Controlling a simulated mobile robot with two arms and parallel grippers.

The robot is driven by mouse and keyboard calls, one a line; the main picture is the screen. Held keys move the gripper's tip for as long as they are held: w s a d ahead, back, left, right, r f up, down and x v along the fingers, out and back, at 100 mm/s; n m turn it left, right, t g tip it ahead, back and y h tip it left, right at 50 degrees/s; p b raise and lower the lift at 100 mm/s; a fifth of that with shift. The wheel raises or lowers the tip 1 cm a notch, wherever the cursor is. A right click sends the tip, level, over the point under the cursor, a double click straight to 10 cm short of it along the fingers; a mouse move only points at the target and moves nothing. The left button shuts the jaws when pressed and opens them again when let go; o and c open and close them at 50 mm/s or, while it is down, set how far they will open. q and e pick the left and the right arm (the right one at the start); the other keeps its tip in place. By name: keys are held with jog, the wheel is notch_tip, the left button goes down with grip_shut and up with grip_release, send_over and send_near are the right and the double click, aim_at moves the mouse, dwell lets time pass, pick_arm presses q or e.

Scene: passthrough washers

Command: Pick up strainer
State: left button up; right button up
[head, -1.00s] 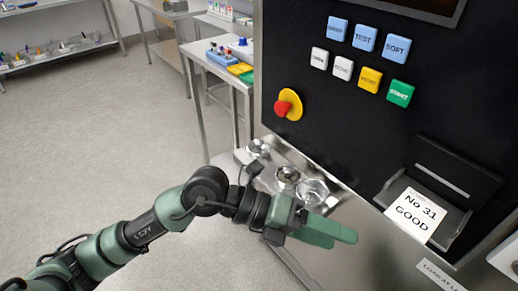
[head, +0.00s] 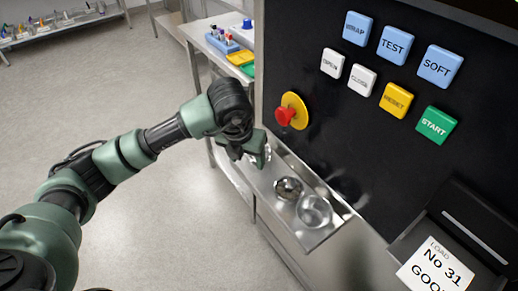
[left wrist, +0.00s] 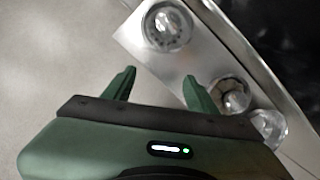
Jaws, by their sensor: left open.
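Three small round vessels sit in a row on the metal shelf. A round metal piece with small dark holes in its bottom, which looks like the strainer (left wrist: 166,27), lies near the shelf's end in the left wrist view. It is ahead of the fingertips and apart from them. In the head view my arm mostly hides it. My left gripper (left wrist: 160,75) is open and empty, pointing down over the shelf's edge; in the head view the left gripper (head: 260,157) is partly hidden by its own wrist. My right gripper is not in view.
A shiny metal cup (head: 288,188) and a clear bowl (head: 314,211) stand farther along the metal shelf (head: 308,238). The dark machine panel (head: 340,130), with buttons and a red knob (head: 285,116), rises beside it. Open floor lies left.

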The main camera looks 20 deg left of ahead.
aim_at(254, 160)
pick_arm(q)
jog(key=shift+w+d, duration=0.1)
jog(key=shift+w, duration=0.6)
jog(key=shift+w+f, duration=0.15)
jog(key=shift+w, duration=0.2)
jog(key=shift+w+d+p, duration=0.1)
jog(key=shift+w+p, duration=0.2)
jog(key=shift+w, duration=0.85)
jog(key=w, duration=0.2)
jog(key=shift+w+d, duration=0.1)
jog(key=shift+w, duration=0.25)
jog(key=shift+w+f, duration=0.15)
jog(key=shift+w, duration=0.15)
jog(key=shift+f+p, duration=0.3)
jog(key=shift+p, duration=0.05)
jog(key=shift+f, duration=0.1)
jog(key=c, duration=1)
grip_shut()
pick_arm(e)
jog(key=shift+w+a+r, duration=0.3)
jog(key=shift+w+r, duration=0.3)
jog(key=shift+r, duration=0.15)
